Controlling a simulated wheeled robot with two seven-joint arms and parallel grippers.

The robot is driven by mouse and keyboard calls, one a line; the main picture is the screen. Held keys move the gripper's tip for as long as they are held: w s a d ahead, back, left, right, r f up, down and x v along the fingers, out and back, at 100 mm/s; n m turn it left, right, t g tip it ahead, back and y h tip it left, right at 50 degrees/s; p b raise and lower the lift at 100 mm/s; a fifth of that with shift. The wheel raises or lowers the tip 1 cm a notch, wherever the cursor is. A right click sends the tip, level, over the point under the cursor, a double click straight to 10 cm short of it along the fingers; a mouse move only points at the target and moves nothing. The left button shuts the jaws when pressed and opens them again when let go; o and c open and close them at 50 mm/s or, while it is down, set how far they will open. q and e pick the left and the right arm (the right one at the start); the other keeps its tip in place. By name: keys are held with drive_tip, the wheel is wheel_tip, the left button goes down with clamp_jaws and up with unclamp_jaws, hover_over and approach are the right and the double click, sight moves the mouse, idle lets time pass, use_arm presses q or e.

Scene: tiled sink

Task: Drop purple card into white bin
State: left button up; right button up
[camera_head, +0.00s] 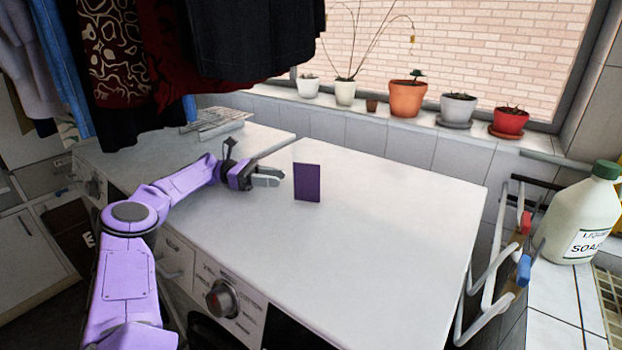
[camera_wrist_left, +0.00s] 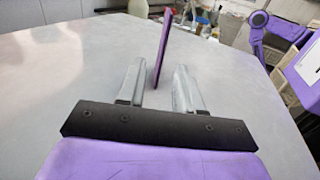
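The purple card (camera_head: 307,183) stands upright on the white machine top (camera_head: 380,240) in the head view. In the left wrist view the card (camera_wrist_left: 163,45) shows nearly edge-on, as a thin strip leaning slightly. My left gripper (camera_head: 281,177) is just left of the card, low over the top, with its fingers pointing at it. In the left wrist view my left gripper (camera_wrist_left: 159,68) has its two fingers apart, and the card lines up with the gap between them. No finger is seen touching the card. I see no white bin, and my right gripper is not in view.
Potted plants (camera_head: 407,98) line the windowsill at the back. A soap bottle (camera_head: 586,215) and wall-side rack (camera_head: 495,265) are at the right. Clothes (camera_head: 140,50) hang above at the left. The machine top around the card is clear.

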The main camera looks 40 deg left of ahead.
use_arm(q)
drive_tip(key=r+p, duration=0.1)
drive_tip(key=p, duration=0.3)
hover_over(307, 201)
drive_tip(key=shift+a, duration=0.35)
drive_tip(key=shift+w+d, duration=0.1)
drive_tip(key=shift+d, duration=0.25)
drive_tip(key=shift+a+f, duration=0.1)
clamp_jaws()
